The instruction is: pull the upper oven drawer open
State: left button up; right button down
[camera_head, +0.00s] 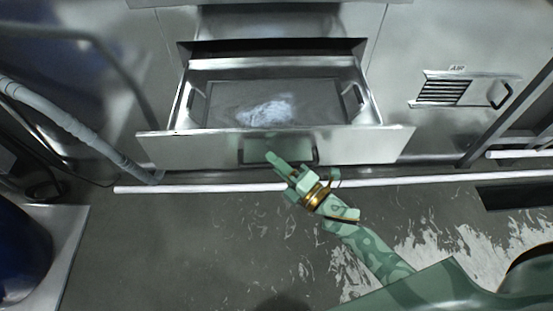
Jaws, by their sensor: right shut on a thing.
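The metal oven drawer (365,146) stands pulled out from the steel cabinet front. A shallow tray (225,112) with a whitish, blurred patch (266,112) lies inside it. The drawer front has a dark bar handle (241,156). My green right gripper (281,164) reaches in from the lower right and is shut on this handle near its middle. Its fingers hide part of the handle. My left gripper is not in view.
A white pipe (220,188) runs along the floor below the drawer. A grey hose (75,125) hangs at the left, near a dark blue vessel (20,255). A vented panel with a handle (445,92) is on the right. The floor in front is mostly clear.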

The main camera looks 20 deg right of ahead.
jog(key=shift+f, duration=0.1)
jog(key=c, duration=1.4)
grip_release()
jog(key=p+v, duration=0.1)
jog(key=v, duration=1.5)
jog(key=shift+s+d, duration=0.15)
